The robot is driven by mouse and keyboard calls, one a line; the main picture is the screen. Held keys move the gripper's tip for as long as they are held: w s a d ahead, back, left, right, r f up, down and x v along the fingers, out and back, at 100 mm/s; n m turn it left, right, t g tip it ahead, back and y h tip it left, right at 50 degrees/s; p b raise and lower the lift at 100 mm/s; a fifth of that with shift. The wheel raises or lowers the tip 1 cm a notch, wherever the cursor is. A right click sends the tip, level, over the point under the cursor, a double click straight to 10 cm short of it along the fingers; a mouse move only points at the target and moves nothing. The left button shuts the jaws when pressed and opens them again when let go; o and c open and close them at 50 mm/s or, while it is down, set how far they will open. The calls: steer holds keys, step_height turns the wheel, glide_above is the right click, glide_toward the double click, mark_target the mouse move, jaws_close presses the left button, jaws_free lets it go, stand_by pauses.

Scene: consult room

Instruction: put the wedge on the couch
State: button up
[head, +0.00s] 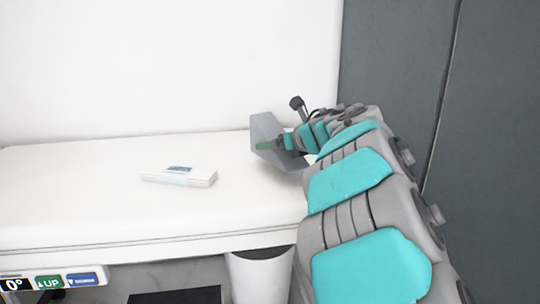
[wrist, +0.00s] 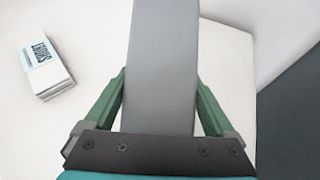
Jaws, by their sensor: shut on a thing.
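The wedge (head: 266,128) is a grey block at the end of my arm in the head view. It also fills the middle of the wrist view (wrist: 164,60) as a long grey shape. My gripper (wrist: 162,92) is shut on the wedge, with one green finger against each side. In the head view my gripper (head: 275,144) is at the right end of the couch. The couch (head: 80,200) has a flat white top, also seen below the wedge in the wrist view (wrist: 85,25). I cannot tell whether the wedge touches the couch.
A packet of white folded sheets (head: 180,176) with a printed label lies on the couch, left of the wedge. A white bin (head: 258,272) stands below the couch's front edge. A dark grey panel (head: 395,60) rises at the right. The couch's left part is clear.

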mark_target(287, 153)
steer(key=shift+w+a+f, duration=0.2)
steer(key=shift+a, duration=0.5)
steer(key=shift+f+b, duration=0.5)
steer(key=shift+f, duration=1.2)
steer(key=shift+f, duration=0.15)
steer(key=o, duration=1.1)
steer(key=shift+o, duration=0.2)
steer(key=shift+s+d+r, duration=0.1)
steer(key=shift+d+r, duration=0.05)
steer(key=shift+r, duration=0.1)
steer(key=v, duration=1.1)
steer(key=shift+s+d+r, duration=0.15)
steer(key=shift+s, duration=0.15)
